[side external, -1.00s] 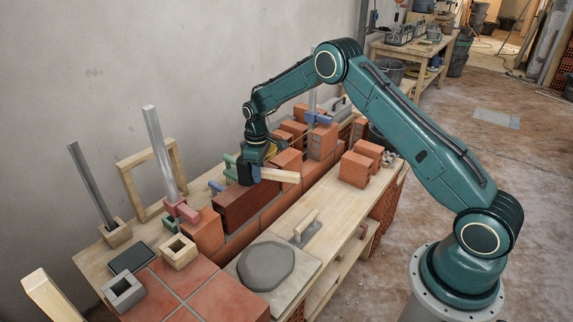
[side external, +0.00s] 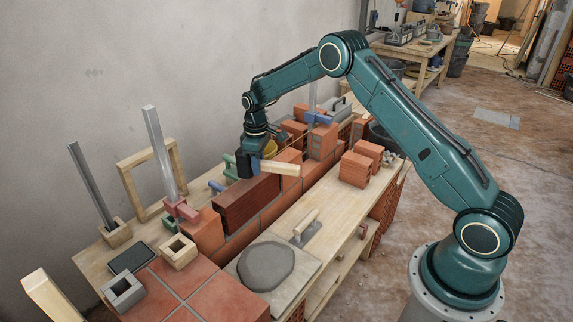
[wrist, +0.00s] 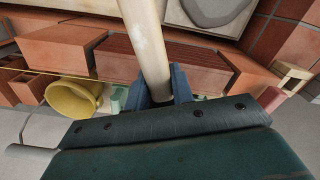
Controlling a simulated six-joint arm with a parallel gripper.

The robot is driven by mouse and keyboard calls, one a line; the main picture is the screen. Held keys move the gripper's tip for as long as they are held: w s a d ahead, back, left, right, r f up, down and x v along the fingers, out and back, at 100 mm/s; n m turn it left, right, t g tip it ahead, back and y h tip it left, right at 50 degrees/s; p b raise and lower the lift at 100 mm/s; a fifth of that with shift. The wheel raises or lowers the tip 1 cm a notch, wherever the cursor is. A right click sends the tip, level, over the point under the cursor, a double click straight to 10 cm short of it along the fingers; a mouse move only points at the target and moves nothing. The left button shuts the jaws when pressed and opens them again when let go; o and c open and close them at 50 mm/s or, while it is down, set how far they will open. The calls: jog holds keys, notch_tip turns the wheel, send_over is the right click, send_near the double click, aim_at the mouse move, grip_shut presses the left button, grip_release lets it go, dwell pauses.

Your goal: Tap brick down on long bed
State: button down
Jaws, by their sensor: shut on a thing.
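A dark red brick (side external: 246,204) lies on the long row of orange bricks (side external: 242,241), between two orange bricks. The dark red brick also shows in the wrist view (wrist: 112,60), partly behind the handle. My gripper (side external: 257,165) is shut on the pale wooden handle of a tool (side external: 282,168) with a dark block-like head (side external: 243,166). The tool is above the far end of the brick, apparently clear of it. In the wrist view the handle (wrist: 148,45) runs up between my blue fingers (wrist: 164,88); the head is hidden there.
A yellow bucket (wrist: 74,98) stands close by my gripper. Upright metal posts (side external: 163,150) and a wooden frame (side external: 140,178) stand left. A trowel (side external: 304,230) lies in front, near a grey mortar board (side external: 266,266). Stacked bricks (side external: 358,166) stand right.

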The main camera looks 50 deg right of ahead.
jog(key=shift+f, duration=0.1)
dwell(1.3)
jog(key=shift+f, duration=0.1)
dwell(0.4)
dwell(1.3)
dwell(0.5)
